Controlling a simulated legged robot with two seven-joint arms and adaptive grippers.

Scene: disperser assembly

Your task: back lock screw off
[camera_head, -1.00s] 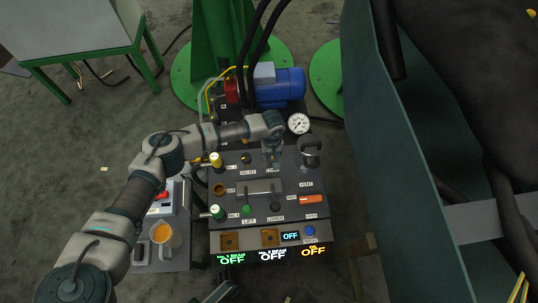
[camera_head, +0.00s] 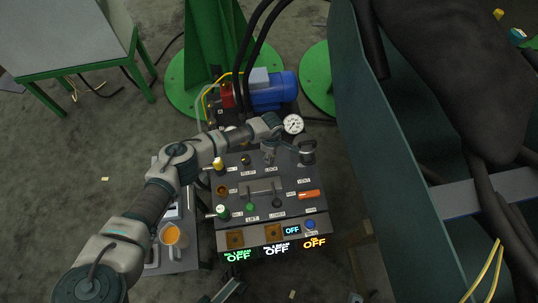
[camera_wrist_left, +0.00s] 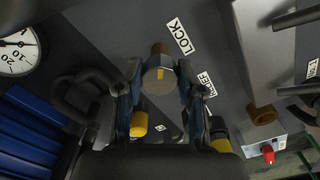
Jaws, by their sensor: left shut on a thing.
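The lock screw (camera_wrist_left: 160,78) has a round grey knob with a yellow mark, on a brown stem, beside the LOCK label (camera_wrist_left: 179,36) in the left wrist view. My left gripper (camera_wrist_left: 160,88) is shut on this knob, one finger on each side. In the head view my left gripper (camera_head: 269,148) points down at the back of the panel, just behind the LOCK label (camera_head: 271,169); the gripper hides most of the screw there. Whether the stem is still in the panel is not clear. My right gripper does not show.
The control panel (camera_head: 236,198) carries a handle (camera_head: 262,190), an orange lever (camera_head: 308,194) and several knobs. A pressure gauge (camera_head: 292,124) and blue motor (camera_head: 272,93) stand behind. A side shelf holds an orange-filled mug (camera_head: 172,238). A large dark green wall (camera_head: 375,190) bounds the right.

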